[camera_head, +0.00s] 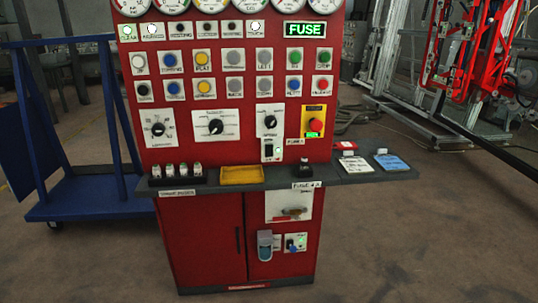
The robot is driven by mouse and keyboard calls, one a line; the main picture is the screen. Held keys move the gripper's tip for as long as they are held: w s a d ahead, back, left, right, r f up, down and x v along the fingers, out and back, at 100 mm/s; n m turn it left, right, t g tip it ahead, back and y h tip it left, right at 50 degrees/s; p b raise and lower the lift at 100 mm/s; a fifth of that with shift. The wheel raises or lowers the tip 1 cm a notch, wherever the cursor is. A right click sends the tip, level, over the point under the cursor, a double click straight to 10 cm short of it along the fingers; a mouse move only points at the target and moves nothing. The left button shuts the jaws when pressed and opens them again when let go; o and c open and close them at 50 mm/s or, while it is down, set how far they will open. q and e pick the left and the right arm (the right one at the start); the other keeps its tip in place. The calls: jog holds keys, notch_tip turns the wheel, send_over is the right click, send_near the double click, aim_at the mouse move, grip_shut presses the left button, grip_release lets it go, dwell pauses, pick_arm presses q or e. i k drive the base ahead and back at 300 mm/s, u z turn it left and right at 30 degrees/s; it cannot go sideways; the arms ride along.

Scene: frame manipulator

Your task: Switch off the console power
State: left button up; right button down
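The red console (212,240) stands upright in the middle of the head view. On its lower front, a small white plate (303,238) carries a blue knob or key and a green light. Left of it is a grey-blue padlock-like part (265,246). Above is a white panel (282,205) with a red handle lying roughly level. Higher up are a black switch on a white plate (269,150) and a red button (316,125) on a yellow plate with a green lit label. Labels are too small to read surely. Neither of my grippers is in view.
A dark shelf (225,186) juts from the console, bearing a yellow tray (242,181), several small fuse-like parts (176,173) and a blue card (391,162). A blue cart (80,195) stands left, and red machinery (465,50) right. The front floor is clear.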

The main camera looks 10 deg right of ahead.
aim_at(269, 148)
jog(key=u, duration=0.4)
jog(key=i, duration=1.35)
jog(key=u, duration=0.05)
